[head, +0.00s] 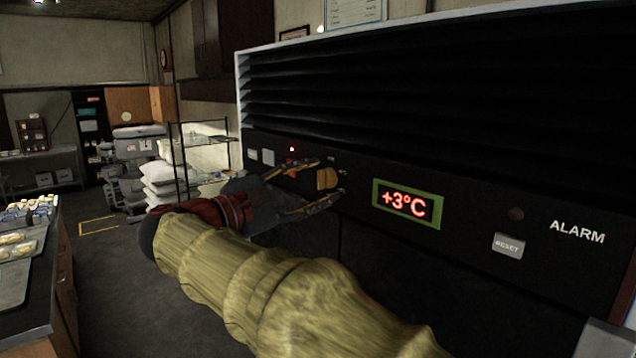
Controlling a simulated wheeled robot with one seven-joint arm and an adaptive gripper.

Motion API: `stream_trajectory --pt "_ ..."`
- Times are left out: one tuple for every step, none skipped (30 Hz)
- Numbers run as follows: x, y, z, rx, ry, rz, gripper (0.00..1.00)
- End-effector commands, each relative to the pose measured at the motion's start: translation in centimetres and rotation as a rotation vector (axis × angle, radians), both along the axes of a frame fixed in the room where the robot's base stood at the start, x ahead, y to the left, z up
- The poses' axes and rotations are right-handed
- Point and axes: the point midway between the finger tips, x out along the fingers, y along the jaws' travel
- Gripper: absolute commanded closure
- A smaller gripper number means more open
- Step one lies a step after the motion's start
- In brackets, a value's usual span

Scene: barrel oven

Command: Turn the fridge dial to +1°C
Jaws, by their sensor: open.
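The fridge's black control panel (465,222) runs across the right side of the head view. Its green-framed display (408,204) reads +3°C in red. An orange-yellow dial (327,179) sits on the panel left of the display. My gripper (330,180) is open, with one finger above and left of the dial and the other below it. The fingers appear to be on either side of the dial; I cannot tell whether they touch it. My arm in a yellowish sleeve reaches in from the bottom.
Black vent slats (430,95) lie above the panel. A reset button (508,246) and an ALARM label are on the right. A counter with trays (20,250) stands at the left. White sacks (165,185) and a wire shelf (205,140) stand behind. Floor between is clear.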

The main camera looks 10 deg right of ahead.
Motion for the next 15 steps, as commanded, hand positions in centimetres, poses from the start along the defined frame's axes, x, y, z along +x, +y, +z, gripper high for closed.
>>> stream_trajectory --pt "-0.5 0.8 -0.1 0.000 0.000 0.004 0.51" --pt "-0.8 1.2 -0.1 0.000 0.001 0.004 0.51" --pt "-1.2 1.9 -0.2 0.000 0.001 0.004 0.51" --pt "-1.6 2.4 -0.2 0.000 0.001 0.004 0.51" --pt "-2.0 2.9 -0.3 -0.001 0.001 0.006 0.51" --pt "-2.5 3.6 -0.4 0.000 0.001 0.004 0.51" --pt "-2.8 4.2 -0.4 -0.001 0.001 0.006 0.51" --pt "-3.2 4.6 -0.5 0.000 0.001 0.004 0.51" --pt "-3.7 5.3 -0.5 0.000 0.001 0.004 0.51" --pt "-4.0 5.7 -0.6 0.000 0.001 0.004 0.51" --pt "-4.3 6.1 -0.6 0.000 0.001 0.004 0.51" --pt "-4.7 6.7 -0.6 0.000 0.001 0.004 0.51" --pt "-5.0 7.0 -0.6 0.000 0.001 0.004 0.51" --pt "-5.2 7.3 -0.7 0.000 0.000 0.004 0.51" --pt "-5.5 7.7 -0.7 -0.001 0.000 0.003 0.51"
